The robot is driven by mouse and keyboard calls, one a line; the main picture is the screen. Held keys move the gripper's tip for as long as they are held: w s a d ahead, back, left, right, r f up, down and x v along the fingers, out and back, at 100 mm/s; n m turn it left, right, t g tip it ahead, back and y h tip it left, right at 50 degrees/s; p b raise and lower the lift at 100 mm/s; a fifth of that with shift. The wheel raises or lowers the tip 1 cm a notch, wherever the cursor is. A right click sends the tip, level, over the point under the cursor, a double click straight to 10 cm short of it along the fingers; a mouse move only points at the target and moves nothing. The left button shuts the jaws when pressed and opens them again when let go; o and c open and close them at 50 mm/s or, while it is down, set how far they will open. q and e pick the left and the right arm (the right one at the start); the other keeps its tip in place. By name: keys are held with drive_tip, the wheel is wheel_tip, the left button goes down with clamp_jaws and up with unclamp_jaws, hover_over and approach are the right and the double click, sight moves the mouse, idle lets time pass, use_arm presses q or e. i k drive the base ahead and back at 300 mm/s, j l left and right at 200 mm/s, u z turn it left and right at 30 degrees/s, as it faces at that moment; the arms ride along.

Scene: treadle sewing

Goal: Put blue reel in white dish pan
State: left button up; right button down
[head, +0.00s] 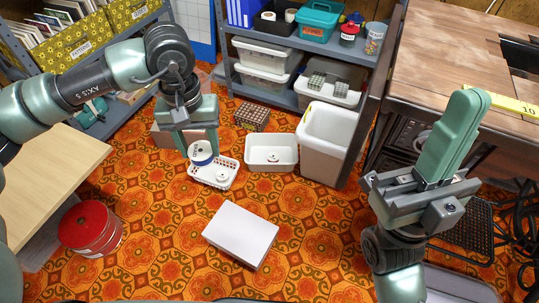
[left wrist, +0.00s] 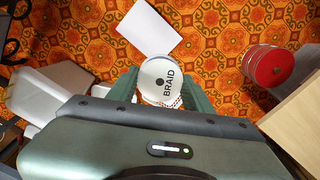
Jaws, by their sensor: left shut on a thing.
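My left gripper (head: 201,143) is shut on the blue reel (head: 201,158), which has white flanges and a blue band. The reel is held over the far-left part of a white perforated basket. In the left wrist view its white face (left wrist: 161,76), marked BRAID, shows between the fingers. The white dish pan (head: 271,166) stands on the floor just right of the basket and looks empty. My right gripper (head: 474,104) is at the right, pointing up, fingers together and with nothing in them, away from the pan.
The white basket (head: 210,184) holds a white reel (head: 221,174). A tall white bin (head: 322,158) stands right of the pan, and a brown gridded box (head: 252,117) behind it. A white box (head: 241,234) and red tin (head: 90,228) stand nearer. Patterned floor between them is clear.

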sight(258, 159)
drive_tip(key=i+j, duration=0.1)
drive_tip(key=j, duration=0.3)
drive_tip(key=i+j, duration=0.15)
drive_tip(key=j, duration=0.3)
drive_tip(key=i+j+z, duration=0.1)
drive_tip(key=j, duration=0.3)
drive_tip(key=i+j, duration=0.1)
drive_tip(key=j, duration=0.35)
drive_tip(key=j+z, duration=0.15)
drive_tip(key=z, duration=1.45)
drive_tip(key=i+j, duration=0.05)
